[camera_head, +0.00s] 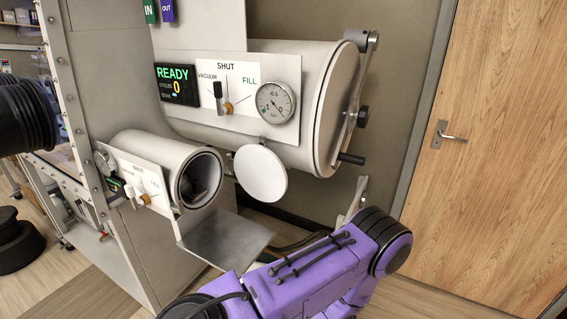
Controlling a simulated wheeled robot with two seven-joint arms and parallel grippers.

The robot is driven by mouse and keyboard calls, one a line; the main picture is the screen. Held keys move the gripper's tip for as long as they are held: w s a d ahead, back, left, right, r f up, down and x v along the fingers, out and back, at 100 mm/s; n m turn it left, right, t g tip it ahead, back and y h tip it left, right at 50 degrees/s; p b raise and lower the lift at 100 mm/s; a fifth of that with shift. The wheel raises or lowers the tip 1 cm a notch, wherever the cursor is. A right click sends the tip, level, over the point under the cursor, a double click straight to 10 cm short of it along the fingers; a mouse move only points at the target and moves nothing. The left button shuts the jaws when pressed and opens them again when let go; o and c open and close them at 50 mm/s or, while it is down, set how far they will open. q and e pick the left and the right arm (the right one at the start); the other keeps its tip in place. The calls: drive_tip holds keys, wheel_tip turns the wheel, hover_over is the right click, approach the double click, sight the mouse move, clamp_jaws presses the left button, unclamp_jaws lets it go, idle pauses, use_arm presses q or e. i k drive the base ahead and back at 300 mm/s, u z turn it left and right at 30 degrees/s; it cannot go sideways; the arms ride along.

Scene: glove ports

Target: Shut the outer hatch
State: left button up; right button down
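The small cylinder port (150,150) on the side of the glove box has an open mouth facing right, and its inside is dark with something grey in it that I cannot make out. Its round white hatch (260,174) stands swung open to the right of the mouth, apart from the rim. The large cylinder chamber (310,75) above has its round end door (343,110) seated against its rim, with a metal clamp bar and a black handle (350,158). Neither of my grippers shows; a purple arm of mine crosses the bottom.
A grey metal shelf (225,243) juts out below the small port. The large chamber's panel has a gauge (275,102), a valve lever and a "READY" display (177,84). A wooden door (500,150) stands at right. Black ribbed parts (25,115) jut in at left.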

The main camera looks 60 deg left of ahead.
sight(261, 174)
drive_tip(key=u, duration=0.05)
drive_tip(key=i, duration=3.4)
drive_tip(key=u, duration=4.55)
drive_tip(key=i, duration=0.5)
